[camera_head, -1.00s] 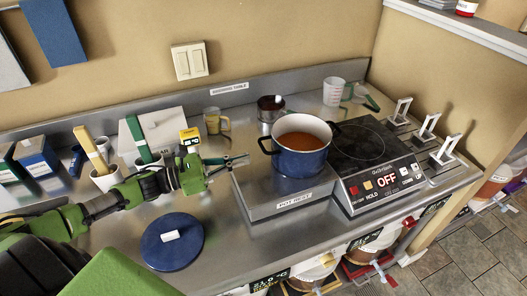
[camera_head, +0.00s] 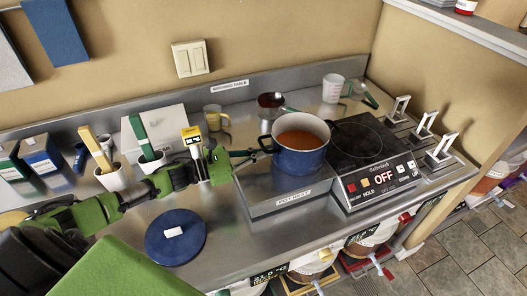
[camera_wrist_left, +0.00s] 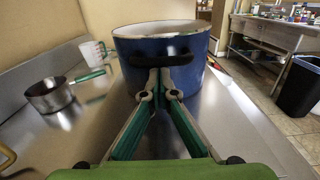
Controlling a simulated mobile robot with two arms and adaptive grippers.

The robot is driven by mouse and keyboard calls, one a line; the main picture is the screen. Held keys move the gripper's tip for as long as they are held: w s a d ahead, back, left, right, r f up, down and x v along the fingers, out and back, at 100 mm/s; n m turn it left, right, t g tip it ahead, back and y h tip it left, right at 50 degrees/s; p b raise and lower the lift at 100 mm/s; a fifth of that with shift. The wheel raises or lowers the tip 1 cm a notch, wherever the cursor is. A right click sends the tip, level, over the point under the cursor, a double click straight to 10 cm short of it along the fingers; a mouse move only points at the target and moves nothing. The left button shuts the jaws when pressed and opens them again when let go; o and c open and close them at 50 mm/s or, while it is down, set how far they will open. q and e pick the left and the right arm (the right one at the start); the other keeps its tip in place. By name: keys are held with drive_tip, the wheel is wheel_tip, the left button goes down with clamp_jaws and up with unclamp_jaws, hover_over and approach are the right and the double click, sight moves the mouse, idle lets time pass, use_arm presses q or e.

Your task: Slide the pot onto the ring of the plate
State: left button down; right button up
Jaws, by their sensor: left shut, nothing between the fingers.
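The blue pot (camera_head: 300,158), filled with orange-brown liquid, stands upright on the steel pot rest (camera_head: 290,199). It is left of the black hot plate (camera_head: 345,158), whose ring (camera_head: 357,140) is bare. The plate's display reads OFF. My left gripper (camera_head: 257,152) is at the pot's left side, at its dark handle. In the left wrist view the green-padded fingers (camera_wrist_left: 160,70) are shut, with their tips just in front of the pot's handle (camera_wrist_left: 178,60); I cannot tell whether they touch it. The pot (camera_wrist_left: 130,45) hides the plate there. My right gripper is not seen.
A small steel saucepan (camera_head: 270,101) and a measuring cup (camera_head: 333,88) stand behind the pot. A blue round lid (camera_head: 175,246) lies at the front left. The ring is clear.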

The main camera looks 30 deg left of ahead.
sight(285, 147)
use_arm(q)
drive_tip(key=b+x, duration=0.2)
drive_tip(key=x, duration=0.1)
drive_tip(key=b+x, duration=0.3)
drive_tip(key=x, duration=0.1)
drive_tip(key=shift+f, duration=0.2)
drive_tip(key=b+x, duration=0.7)
drive_tip(key=x, duration=0.9)
drive_tip(key=shift+r, duration=0.15)
